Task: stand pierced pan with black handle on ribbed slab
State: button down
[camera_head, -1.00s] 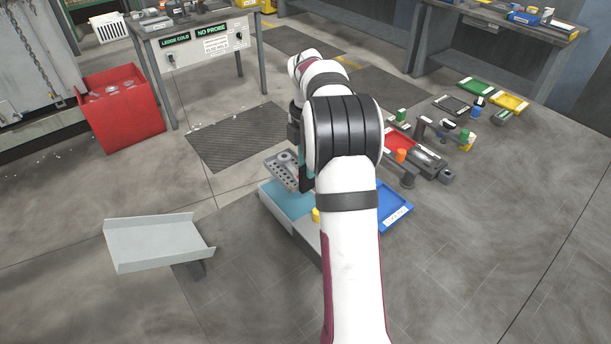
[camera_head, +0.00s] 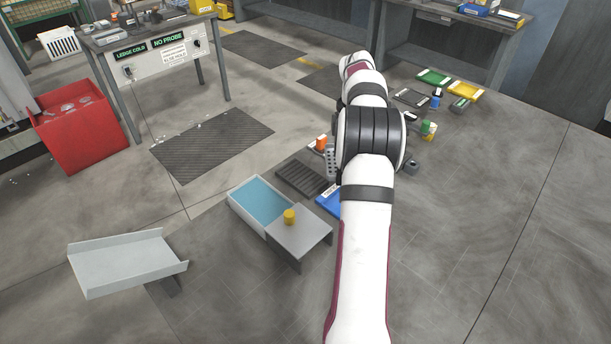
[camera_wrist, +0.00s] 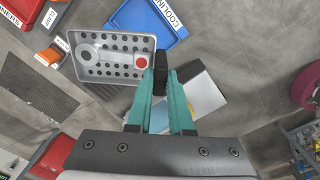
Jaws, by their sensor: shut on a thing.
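My gripper (camera_wrist: 162,88) is shut on the black handle of the grey pierced pan (camera_wrist: 95,68). In the wrist view the pan hangs left of the fingers, with round holes, a ring-shaped grey part and a red disc in it. In the head view only a narrow edge of the pan (camera_head: 330,161) shows beside my arm, seemingly tipped. The dark ribbed slab (camera_head: 298,177) lies on the floor left of my arm. In the wrist view a strip of it (camera_wrist: 103,91) shows below the pan, which hides the rest. I cannot tell the gap between them.
A blue bath (camera_head: 262,200) and a grey stand with a yellow knob (camera_head: 290,217) lie in front of the slab. A blue tray (camera_wrist: 150,25) lies beside the pan. An orange piece (camera_head: 321,142) stands behind the slab. A grey chute (camera_head: 125,262) stands at left.

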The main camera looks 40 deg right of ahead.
jog(key=w+a+f, duration=0.2)
jog(key=w+f, duration=0.7)
jog(key=shift+w+a+f, duration=0.2)
jog(key=shift+a+f, duration=0.2)
jog(key=shift+f, duration=0.1)
jog(key=c, duration=0.8)
grip_release()
